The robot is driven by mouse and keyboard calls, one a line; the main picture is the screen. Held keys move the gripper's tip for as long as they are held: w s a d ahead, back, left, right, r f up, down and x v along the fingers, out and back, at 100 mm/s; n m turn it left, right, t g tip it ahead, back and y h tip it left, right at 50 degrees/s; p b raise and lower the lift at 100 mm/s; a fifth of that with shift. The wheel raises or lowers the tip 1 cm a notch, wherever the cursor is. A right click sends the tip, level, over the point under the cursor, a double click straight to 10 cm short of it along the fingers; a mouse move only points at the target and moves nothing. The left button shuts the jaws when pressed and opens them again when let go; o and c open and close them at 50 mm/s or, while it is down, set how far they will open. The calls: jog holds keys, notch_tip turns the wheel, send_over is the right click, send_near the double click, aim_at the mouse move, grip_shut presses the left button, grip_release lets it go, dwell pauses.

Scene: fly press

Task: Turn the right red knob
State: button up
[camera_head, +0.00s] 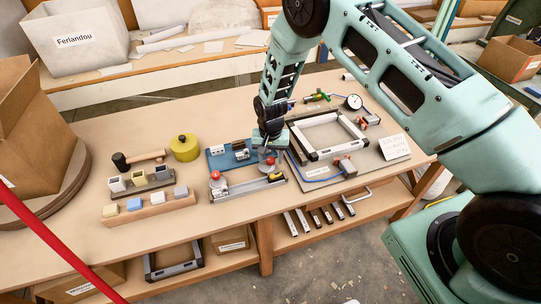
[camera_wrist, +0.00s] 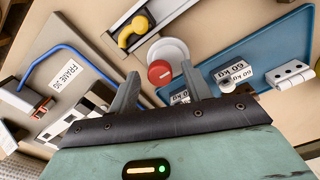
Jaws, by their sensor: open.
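The right red knob (camera_head: 270,161) is at the right end of a grey metal fixture (camera_head: 240,188) on the bench. In the wrist view the red knob (camera_wrist: 159,72) shows as a red cap on a round white base. The left red knob (camera_head: 215,175) is at the fixture's other end. My gripper (camera_head: 268,147) points down just above the right knob and partly covers that area in the head view. In the wrist view my gripper (camera_wrist: 160,76) is open, with one finger on each side of the red cap. I cannot tell whether the fingers touch it.
A yellow handle (camera_wrist: 132,32) is close to the knob. A blue tray (camera_head: 230,155) with small weights lies behind the fixture. A frame jig (camera_head: 328,135) with a blue hose (camera_wrist: 60,62) is to the right. A yellow pot (camera_head: 184,148) and block racks stand to the left.

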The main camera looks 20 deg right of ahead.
jog(key=c, duration=1)
jog(key=shift+n, duration=0.3)
jog(key=n+b, duration=0.3)
jog(key=shift+f, duration=0.15)
jog(key=n+b, duration=0.2)
jog(key=n, duration=0.3)
jog(key=n+b, duration=0.1)
jog(key=n, duration=0.3)
jog(key=shift+n, duration=0.3)
jog(key=n, duration=0.2)
jog(key=n+b, duration=0.1)
jog(key=n, duration=0.1)
jog(key=shift+r+n, duration=0.2)
jog(key=shift+n, duration=0.1)
